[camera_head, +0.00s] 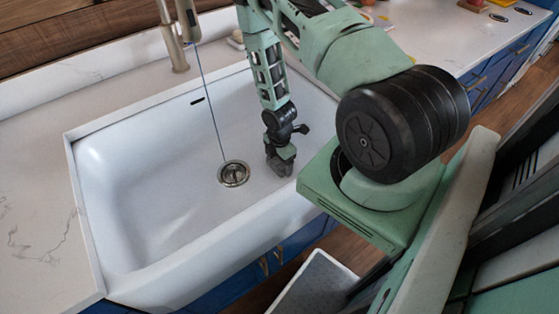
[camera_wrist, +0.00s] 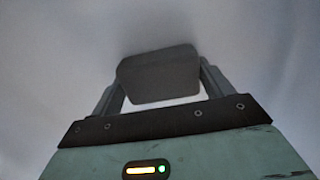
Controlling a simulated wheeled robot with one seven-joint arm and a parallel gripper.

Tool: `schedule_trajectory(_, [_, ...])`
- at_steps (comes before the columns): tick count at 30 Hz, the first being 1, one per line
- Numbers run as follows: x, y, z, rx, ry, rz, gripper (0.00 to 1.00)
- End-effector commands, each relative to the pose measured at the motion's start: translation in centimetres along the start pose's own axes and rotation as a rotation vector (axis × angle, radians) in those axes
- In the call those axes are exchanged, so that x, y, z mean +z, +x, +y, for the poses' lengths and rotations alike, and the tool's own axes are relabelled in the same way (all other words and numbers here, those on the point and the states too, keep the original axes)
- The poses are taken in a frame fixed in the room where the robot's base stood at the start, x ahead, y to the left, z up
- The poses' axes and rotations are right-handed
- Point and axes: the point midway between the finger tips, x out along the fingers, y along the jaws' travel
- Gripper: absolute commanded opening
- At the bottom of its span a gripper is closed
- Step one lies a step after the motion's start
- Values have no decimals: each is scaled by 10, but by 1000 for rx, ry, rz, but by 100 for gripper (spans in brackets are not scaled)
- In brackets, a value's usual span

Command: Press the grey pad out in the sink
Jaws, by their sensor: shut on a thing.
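The grey pad (camera_wrist: 158,75) is between the two fingers of my gripper (camera_wrist: 160,88) in the wrist view, and the fingers are shut on it. In the head view my gripper (camera_head: 281,160) points down inside the white sink (camera_head: 130,190), near its right side, with the grey pad (camera_head: 280,168) at its tip. The pad is low, close to the sink's surface. I cannot tell whether it touches the sink. The round metal drain (camera_head: 233,174) lies to the left of the gripper. A thin blue line runs from the faucet (camera_head: 172,35) down to the drain.
White counter (camera_head: 35,230) lies left of the sink, and more counter (camera_head: 430,35) runs to the upper right with small items on it. A small pale object (camera_head: 236,40) sits behind the sink. The sink's left half is clear. A grey bin (camera_head: 315,285) stands on the floor in front.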

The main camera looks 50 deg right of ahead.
Motion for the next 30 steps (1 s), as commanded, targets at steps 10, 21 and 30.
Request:
schedule_trajectory(10, [0,-28,0,1,-1,0,61])
schedule_trajectory(21, [0,-56,0,0,-2,0,61])
schedule_trajectory(30, [0,-80,1,1,0,-1,61])
